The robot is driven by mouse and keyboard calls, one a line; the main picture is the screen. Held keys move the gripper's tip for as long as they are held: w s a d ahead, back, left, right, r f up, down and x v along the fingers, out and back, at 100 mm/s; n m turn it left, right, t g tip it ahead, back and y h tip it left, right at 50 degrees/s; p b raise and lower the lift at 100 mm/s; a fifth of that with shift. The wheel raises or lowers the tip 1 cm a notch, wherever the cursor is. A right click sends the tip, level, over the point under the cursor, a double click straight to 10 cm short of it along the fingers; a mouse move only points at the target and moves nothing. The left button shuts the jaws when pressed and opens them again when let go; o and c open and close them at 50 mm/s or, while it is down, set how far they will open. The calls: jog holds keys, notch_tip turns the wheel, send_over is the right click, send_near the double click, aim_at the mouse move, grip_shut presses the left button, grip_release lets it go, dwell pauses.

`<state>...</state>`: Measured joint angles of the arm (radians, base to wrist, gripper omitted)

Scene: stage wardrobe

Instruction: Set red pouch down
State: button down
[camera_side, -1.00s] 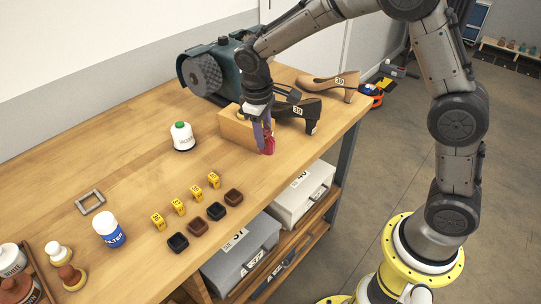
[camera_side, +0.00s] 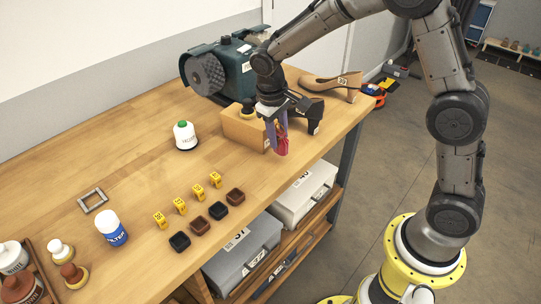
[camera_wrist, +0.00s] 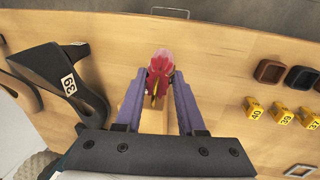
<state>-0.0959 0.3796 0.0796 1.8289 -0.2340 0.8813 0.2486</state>
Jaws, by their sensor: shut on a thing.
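The red pouch (camera_side: 282,146) is between the purple fingers of my gripper (camera_side: 279,134), at the front edge of the workbench. It also shows in the wrist view (camera_wrist: 159,73), pinched between the fingertips of my gripper (camera_wrist: 160,90), with a paler pink top. My gripper is shut on it and points down. I cannot tell whether the pouch touches the bench top or hangs just above it.
A wooden block (camera_side: 243,130) and black shoe (camera_side: 312,112) tagged 39 stand close by the gripper. A brown shoe (camera_side: 335,84) and green machine (camera_side: 222,70) are behind. Yellow number tags (camera_side: 197,197) and small dark trays (camera_side: 198,225) lie left. Bench between is clear.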

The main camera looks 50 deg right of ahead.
jog(key=shift+s+n, duration=0.1)
jog(key=shift+n, duration=0.6)
jog(key=n, duration=0.2)
jog(key=r+n, duration=0.1)
jog(key=shift+w+a+t, duration=0.25)
jog(key=shift+w+t, duration=0.05)
jog(key=shift+t, duration=0.1)
jog(key=w+a+r+n, duration=0.1)
jog(key=a+r+n, duration=0.2)
jog(key=a+n, duration=0.2)
jog(key=w+a+r+n+y, duration=0.1)
jog(key=a+r+n, duration=0.1)
jog(key=a+n, duration=0.3)
jog(key=w+a+r+n+t+y, duration=0.1)
jog(key=a+r+n, duration=0.2)
jog(key=a, duration=0.7)
jog(key=shift+r+n, duration=0.35)
jog(key=shift+n, duration=0.55)
